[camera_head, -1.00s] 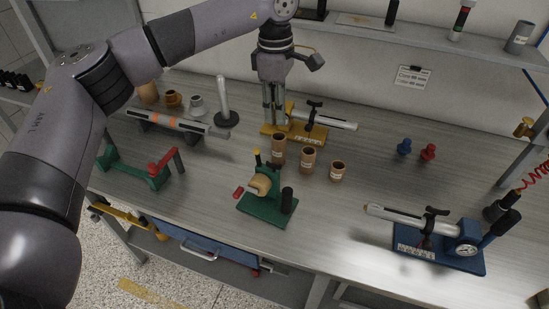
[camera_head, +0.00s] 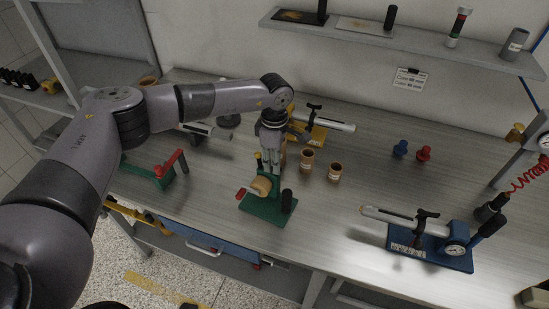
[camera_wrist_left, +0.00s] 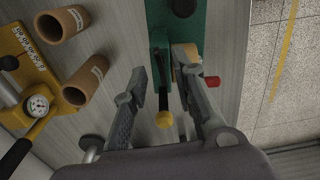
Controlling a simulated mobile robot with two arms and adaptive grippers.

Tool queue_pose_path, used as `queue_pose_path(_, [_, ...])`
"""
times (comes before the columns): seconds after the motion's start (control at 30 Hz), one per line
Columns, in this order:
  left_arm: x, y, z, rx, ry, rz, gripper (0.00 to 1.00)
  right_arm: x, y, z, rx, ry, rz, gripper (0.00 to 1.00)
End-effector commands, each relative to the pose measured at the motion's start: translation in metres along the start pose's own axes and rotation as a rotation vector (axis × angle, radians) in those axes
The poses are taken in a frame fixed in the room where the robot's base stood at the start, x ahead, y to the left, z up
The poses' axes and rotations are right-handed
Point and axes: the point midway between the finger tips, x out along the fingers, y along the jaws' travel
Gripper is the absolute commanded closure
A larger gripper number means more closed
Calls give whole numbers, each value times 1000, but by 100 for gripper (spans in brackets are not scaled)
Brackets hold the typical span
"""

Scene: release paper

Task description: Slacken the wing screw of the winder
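The winder, a green stand (camera_head: 268,209) with a tan roll (camera_head: 260,186), sits at the table's front middle. A small red part (camera_head: 241,193) juts from its left side; this looks like the wing screw, and it also shows in the left wrist view (camera_wrist_left: 212,81). A yellow-tipped post (camera_head: 258,158) rises behind the roll. My left gripper (camera_head: 270,170) hangs point-down over the winder. In the left wrist view its fingers (camera_wrist_left: 163,62) are apart, with the green upright and yellow knob (camera_wrist_left: 164,119) between them. It holds nothing visible. My right gripper is out of view.
Brown cups (camera_head: 307,161) stand right behind the winder. A yellow-based device (camera_head: 306,130) is further back. A green frame with a red handle (camera_head: 170,163) stands left, a blue-based device (camera_head: 430,252) right. The table between the winder and the blue device is clear.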

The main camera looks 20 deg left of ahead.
Motion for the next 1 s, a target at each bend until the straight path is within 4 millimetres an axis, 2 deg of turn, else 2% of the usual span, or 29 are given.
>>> queue_pose_path(0.13, [10, 0, 0, -1, 1, 0, 75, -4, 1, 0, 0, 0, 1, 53])
queue_pose_path(0.43, [12, 0, 0, 0, 1, 1, 76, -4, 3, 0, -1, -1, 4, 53])
queue_pose_path(0.8, [11, 0, 0, 0, 1, 1, 100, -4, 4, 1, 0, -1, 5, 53])
queue_pose_path(1.0, [11, 0, 0, 0, 0, 1, 100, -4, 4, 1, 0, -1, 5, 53])
